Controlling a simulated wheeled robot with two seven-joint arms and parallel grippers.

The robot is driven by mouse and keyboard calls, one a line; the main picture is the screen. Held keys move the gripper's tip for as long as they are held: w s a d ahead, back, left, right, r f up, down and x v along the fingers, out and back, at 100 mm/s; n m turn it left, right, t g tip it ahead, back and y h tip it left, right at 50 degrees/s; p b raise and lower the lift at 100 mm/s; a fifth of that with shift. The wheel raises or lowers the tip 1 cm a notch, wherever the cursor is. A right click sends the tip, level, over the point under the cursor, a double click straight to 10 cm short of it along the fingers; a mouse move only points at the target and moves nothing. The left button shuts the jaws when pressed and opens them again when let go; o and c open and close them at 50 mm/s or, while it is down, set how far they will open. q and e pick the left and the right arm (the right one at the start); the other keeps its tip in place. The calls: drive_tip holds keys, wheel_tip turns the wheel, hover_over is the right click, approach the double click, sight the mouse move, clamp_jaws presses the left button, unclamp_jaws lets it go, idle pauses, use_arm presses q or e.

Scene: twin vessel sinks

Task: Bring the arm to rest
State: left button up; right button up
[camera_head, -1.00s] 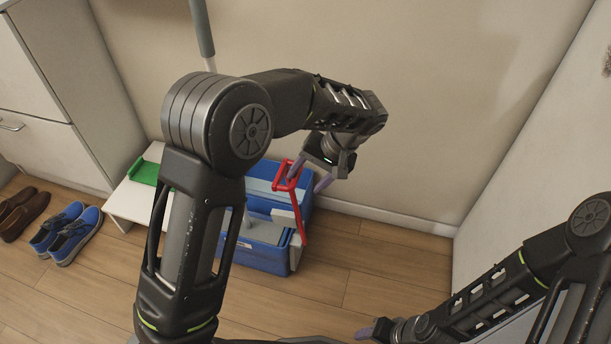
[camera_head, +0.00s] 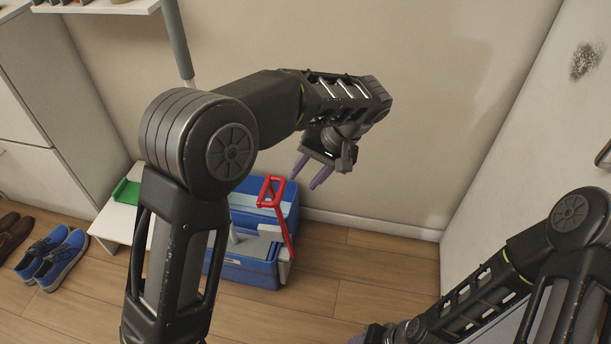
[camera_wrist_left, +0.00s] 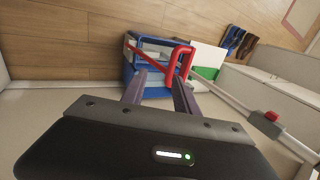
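My left gripper (camera_head: 308,170) hangs in front of the wall, above and right of the blue box, with its two purple fingers apart and nothing between them. In the left wrist view its fingers (camera_wrist_left: 160,92) are spread, with the red handle beyond them. My right arm (camera_head: 490,285) comes in from the lower right. Only a bit of my right gripper (camera_head: 372,335) shows at the bottom edge, so its fingers cannot be judged.
A blue box (camera_head: 248,272) with a red handle (camera_head: 274,190) stands on the wood floor beside a low white bench (camera_head: 117,222) with a green tray (camera_head: 127,191). Blue shoes (camera_head: 52,258) and brown shoes (camera_head: 12,235) are at left. Floor at right is clear.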

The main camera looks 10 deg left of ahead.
idle(0.3)
use_arm(q)
drive_tip(key=w+d+f+m+t+h, duration=0.2)
drive_tip(key=d+f+m+h, duration=0.15)
drive_tip(key=d+f, duration=0.35)
drive_tip(key=s+d+f+h, duration=0.3)
drive_tip(key=s+f, duration=0.3)
drive_tip(key=f, duration=0.2)
drive_tip(key=s+d+f+h, duration=0.25)
drive_tip(key=s+f, duration=0.25)
drive_tip(key=f, duration=0.4)
drive_tip(key=s+a+f+n+g, duration=0.1)
drive_tip(key=s+a+f+n, duration=0.15)
drive_tip(key=s, duration=0.55)
drive_tip(key=s+a+f+n, duration=0.2)
drive_tip(key=s+a+f, duration=0.15)
drive_tip(key=s, duration=0.45)
wheel_tip(320, 180, up, 18)
drive_tip(key=p, duration=1.8)
drive_tip(key=shift+a+f+n, duration=0.2)
drive_tip(key=shift+n, duration=0.1)
drive_tip(key=shift+w, duration=0.1)
